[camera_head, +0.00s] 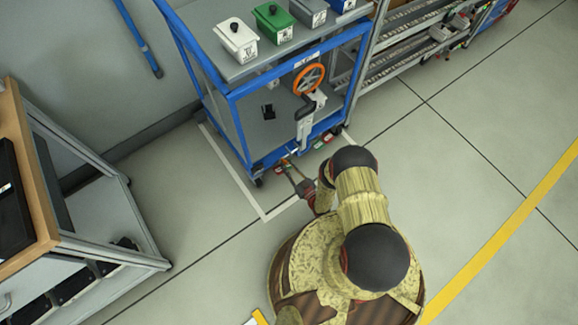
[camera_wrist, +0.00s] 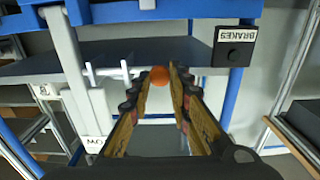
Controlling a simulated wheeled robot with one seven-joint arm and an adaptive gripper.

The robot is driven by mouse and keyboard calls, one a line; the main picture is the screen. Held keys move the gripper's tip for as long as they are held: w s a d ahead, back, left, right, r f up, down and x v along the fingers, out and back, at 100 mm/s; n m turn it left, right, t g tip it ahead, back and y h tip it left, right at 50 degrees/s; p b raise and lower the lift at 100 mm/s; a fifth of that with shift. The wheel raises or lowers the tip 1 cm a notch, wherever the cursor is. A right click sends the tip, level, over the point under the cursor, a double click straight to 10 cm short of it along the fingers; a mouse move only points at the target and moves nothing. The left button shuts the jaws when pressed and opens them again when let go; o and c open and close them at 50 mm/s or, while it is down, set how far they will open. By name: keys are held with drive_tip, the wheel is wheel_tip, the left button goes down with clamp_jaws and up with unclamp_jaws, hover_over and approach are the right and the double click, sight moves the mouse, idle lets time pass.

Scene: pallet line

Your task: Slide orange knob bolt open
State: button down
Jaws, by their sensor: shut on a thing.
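The orange knob (camera_wrist: 160,76) shows as a small round ball at the far end of my gripper (camera_wrist: 159,74) in the wrist view. The fingertips are on either side of it, and my gripper is shut on it. The bolt's rod is mostly hidden behind the fingers, so I cannot tell its position.
The blue-framed cart (camera_head: 234,103) carries an orange handwheel (camera_head: 309,79) above my gripper. A dark BRAKES box (camera_wrist: 234,47) is right of the fingers in the wrist view. A wood-topped bench (camera_head: 38,190) stands at left. The floor at right is clear.

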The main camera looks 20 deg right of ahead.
drive_tip(key=shift+s+a, duration=0.15)
drive_tip(key=shift+a, duration=0.1)
drive_tip(key=c, duration=1.7)
unclamp_jaws()
drive_tip(key=shift+o, duration=0.4)
drive_tip(key=v, duration=0.7)
drive_tip(key=shift+s, duration=0.15)
drive_tip(key=shift+s+d, duration=0.1)
